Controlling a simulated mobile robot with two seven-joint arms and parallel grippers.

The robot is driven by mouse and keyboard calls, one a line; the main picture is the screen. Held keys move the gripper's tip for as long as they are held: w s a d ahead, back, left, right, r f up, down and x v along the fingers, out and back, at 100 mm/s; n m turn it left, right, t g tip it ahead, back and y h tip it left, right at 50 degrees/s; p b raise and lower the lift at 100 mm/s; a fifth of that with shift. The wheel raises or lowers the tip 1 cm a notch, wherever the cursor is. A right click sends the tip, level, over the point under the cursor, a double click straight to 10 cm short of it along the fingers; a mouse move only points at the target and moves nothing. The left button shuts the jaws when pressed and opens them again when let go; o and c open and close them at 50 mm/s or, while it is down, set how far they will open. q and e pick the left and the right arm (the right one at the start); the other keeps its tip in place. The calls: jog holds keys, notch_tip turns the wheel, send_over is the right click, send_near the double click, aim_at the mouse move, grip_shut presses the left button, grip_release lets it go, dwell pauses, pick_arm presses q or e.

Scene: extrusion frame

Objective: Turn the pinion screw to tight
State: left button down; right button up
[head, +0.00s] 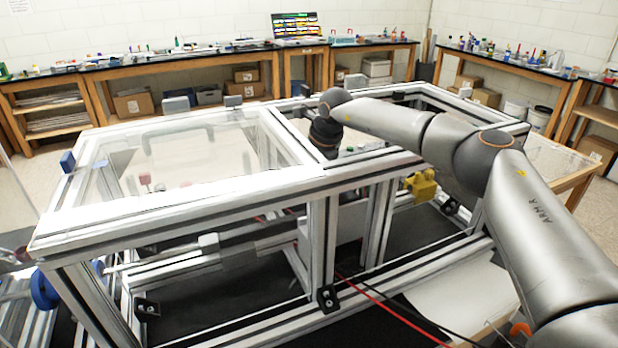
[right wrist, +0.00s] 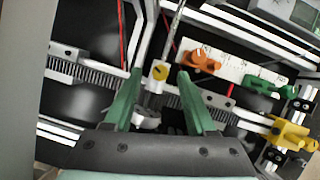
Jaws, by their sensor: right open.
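In the right wrist view, my right gripper (right wrist: 160,74) is open, with its two green fingers apart. A small round yellow-faced screw head (right wrist: 159,73) with a dark line across it shows between the fingertips. It looks like the pinion screw, beside a toothed rack (right wrist: 92,72). I cannot tell whether a finger touches it; a gap shows on each side. In the head view, my right arm reaches down through the frame opening, and its gripper is hidden behind the aluminium beams (head: 345,185). My left gripper is not in view.
Near the screw are an orange knob (right wrist: 199,60), a white marked scale (right wrist: 228,68), a green knob (right wrist: 268,87) and a yellow part (right wrist: 292,134). A clear panel (head: 205,150) covers the frame's left part. Red and black cables run at the front.

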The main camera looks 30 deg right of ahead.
jog(key=b+v, duration=0.2)
jog(key=v, duration=1)
